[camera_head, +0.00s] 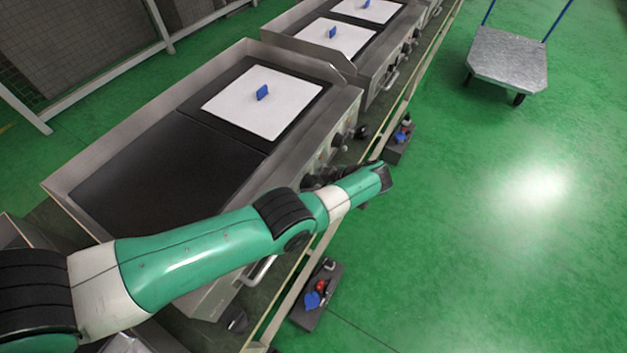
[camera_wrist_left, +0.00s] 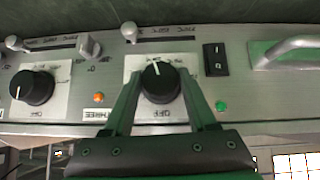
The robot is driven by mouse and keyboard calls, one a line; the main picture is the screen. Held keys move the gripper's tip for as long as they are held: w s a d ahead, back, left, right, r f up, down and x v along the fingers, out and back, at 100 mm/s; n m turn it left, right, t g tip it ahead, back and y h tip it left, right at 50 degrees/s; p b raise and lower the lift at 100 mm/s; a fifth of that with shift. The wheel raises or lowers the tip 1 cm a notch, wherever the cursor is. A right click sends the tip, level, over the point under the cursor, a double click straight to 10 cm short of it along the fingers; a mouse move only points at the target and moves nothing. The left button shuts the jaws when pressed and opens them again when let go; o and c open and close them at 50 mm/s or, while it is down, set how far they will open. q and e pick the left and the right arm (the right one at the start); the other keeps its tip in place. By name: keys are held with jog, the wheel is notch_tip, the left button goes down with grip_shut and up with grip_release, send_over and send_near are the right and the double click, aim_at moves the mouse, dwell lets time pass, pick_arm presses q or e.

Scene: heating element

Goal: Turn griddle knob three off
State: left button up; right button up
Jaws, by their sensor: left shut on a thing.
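The griddle's front panel fills the left wrist view. A black knob (camera_wrist_left: 160,82) with a white pointer line sits on a white dial plate, beside a label reading THREE (camera_wrist_left: 101,115). The view is upside down, and the pointer line is near the top of the picture, away from the OFF print (camera_wrist_left: 172,112). My left gripper (camera_wrist_left: 158,90) has its two fingers on either side of this knob, shut on it. In the head view my left arm reaches to the griddle front (camera_head: 325,160), and the forearm hides the knob there. My right gripper is not in view.
A second black knob (camera_wrist_left: 33,87) is left in the wrist view, with an orange light (camera_wrist_left: 99,97) between. A green light (camera_wrist_left: 221,106), black switch (camera_wrist_left: 215,58) and handle (camera_wrist_left: 287,50) are right. A cart (camera_head: 508,58) stands on open green floor.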

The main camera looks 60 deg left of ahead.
pick_arm(q)
jog(key=t+p, duration=0.1)
jog(key=p, duration=0.2)
jog(key=n+t+y+p, duration=0.1)
jog(key=p, duration=0.3)
jog(key=shift+s+d+r+n+y, duration=0.1)
jog(key=shift+s+r+n+y, duration=0.1)
jog(key=shift+r+n+y, duration=0.1)
jog(key=shift+f+n+t+y+p, duration=0.4)
jog(key=shift+n+t+y+p, duration=0.2)
jog(key=shift+t+p, duration=0.45)
jog(key=o, duration=1.4)
jog(key=shift+c, duration=0.2)
jog(key=p+v, duration=0.5)
jog(key=v, duration=0.6)
jog(key=shift+d, duration=0.35)
